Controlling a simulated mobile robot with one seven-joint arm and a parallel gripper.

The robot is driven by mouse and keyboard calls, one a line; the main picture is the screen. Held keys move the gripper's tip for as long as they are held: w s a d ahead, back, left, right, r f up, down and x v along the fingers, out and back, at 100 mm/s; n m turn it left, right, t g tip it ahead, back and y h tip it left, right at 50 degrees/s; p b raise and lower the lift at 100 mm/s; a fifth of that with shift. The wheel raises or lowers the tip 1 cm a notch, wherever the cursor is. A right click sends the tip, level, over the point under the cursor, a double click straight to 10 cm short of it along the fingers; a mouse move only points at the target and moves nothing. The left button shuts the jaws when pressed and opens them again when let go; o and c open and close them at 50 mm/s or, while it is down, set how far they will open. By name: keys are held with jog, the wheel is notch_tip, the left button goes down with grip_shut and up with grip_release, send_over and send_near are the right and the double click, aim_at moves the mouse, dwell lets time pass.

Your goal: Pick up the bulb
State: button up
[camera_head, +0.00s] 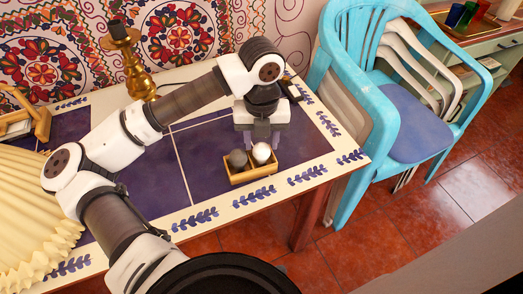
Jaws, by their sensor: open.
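A white round object, which looks like the bulb (262,153), sits in the right part of a small wooden tray (252,175) near the table's front right corner. A dark grey round object (238,160) sits beside it in the left part. My gripper (262,143) points down just above and behind the tray, with its fingers apart. The fingertips are close to the white object; I cannot tell whether they touch it or stand around it. The lower part of the white object is hidden inside the tray.
The tray stands on a dark blue table (205,160) with a white, leaf-patterned border. A brass candlestick (135,70) stands at the back and a pleated cream lampshade (35,215) at the left. Stacked chairs (385,100) stand just right of the table.

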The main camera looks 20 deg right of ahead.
jog(key=shift+f, duration=1.2)
jog(key=c, duration=0.6)
